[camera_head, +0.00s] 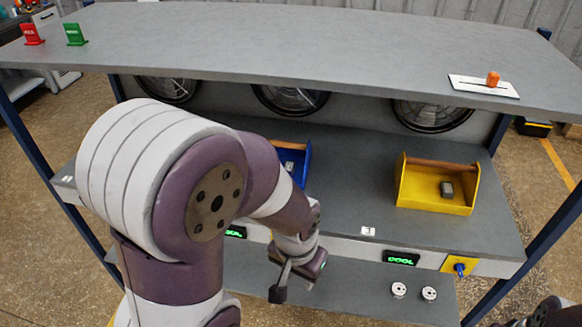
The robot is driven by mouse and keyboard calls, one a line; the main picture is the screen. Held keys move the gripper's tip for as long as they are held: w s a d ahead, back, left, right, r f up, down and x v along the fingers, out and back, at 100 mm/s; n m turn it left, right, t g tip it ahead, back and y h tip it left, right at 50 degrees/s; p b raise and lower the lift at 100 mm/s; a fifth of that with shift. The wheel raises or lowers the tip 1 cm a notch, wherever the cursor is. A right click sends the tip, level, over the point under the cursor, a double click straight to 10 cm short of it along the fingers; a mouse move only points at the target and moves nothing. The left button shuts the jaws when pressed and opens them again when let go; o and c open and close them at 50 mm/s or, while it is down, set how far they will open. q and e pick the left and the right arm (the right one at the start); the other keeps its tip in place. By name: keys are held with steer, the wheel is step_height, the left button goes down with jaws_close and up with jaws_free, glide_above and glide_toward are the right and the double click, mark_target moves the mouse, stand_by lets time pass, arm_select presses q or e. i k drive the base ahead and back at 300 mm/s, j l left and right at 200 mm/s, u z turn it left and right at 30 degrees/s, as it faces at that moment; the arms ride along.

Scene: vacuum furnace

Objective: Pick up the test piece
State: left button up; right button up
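A small dark grey block (447,190), which may be the test piece, lies in the yellow tray (408,189) on the right of the middle shelf. A small grey piece (289,166) shows in the blue tray (303,177), which my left arm partly hides. My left gripper (295,283) hangs at the front edge of the middle shelf, left of and nearer than the yellow tray. One finger stands out at the end of its body, so it looks open; the other finger is unclear. I see nothing held. Only a bit of my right arm shows at the bottom right corner.
Round fans (430,114) line the back under a grey top shelf (300,45). Two small metal cylinders (399,290) stand on the lower shelf. A lit COOL display (401,258) and a blue knob (460,269) are on the front edge. The middle shelf is clear between the trays.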

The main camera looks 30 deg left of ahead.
mark_target(290, 166)
steer(key=i+u, duration=0.15)
steer(key=u, duration=0.25)
steer(key=i+j+u, duration=0.1)
steer(key=u, duration=0.3)
steer(key=i+u, duration=0.15)
steer(key=u, duration=0.25)
